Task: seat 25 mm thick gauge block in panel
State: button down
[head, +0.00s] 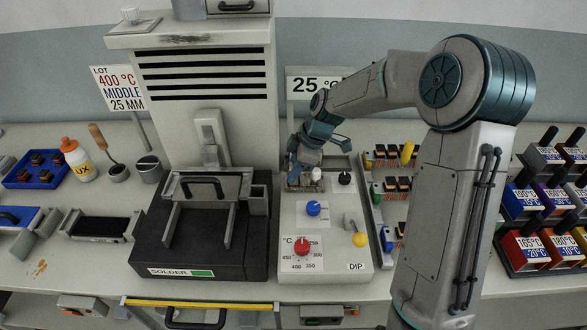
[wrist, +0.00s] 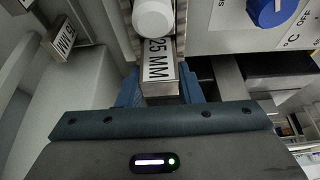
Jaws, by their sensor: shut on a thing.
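The gauge block (wrist: 160,58) is a metal bar labelled "25 MM" in the wrist view. My gripper (wrist: 160,88) is shut on it, with a blue finger on each side. The block's far end reaches to a metal-edged opening beside a white knob (wrist: 153,18); I cannot tell how deep it sits. In the head view my gripper (head: 300,175) is low at the back left of the pale DIP panel (head: 350,262), by the white knob (head: 316,173). The block is not clear there.
Another MM-marked block (wrist: 62,38) shows at left in the wrist view. The panel carries a blue knob (head: 313,208), red dial (head: 302,246) and yellow knob (head: 359,240). The solder unit (head: 200,255) stands close left; a connector rack (head: 385,215) stands right.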

jog(key=shift+f, duration=0.4)
jog(key=shift+f, duration=0.15)
jog(key=c, duration=1)
grip_release()
jog(key=b+v, duration=0.1)
jog(key=v, duration=1.1)
jog(key=s+d+m+t+h, duration=0.1)
jog(key=s+d+m, duration=0.2)
jog(key=s+m, duration=0.3)
jog(key=s+d+m+t+h, duration=0.1)
jog(key=s+d+m, duration=0.3)
jog(key=s, duration=0.6)
jog(key=s+d+r+m+t+h, duration=0.1)
jog(key=s+d+m+h, duration=0.1)
jog(key=s+m, duration=0.6)
jog(key=shift+s+d+r+h, duration=0.15)
jog(key=shift+s+d+h, duration=0.2)
jog(key=shift+d, duration=0.3)
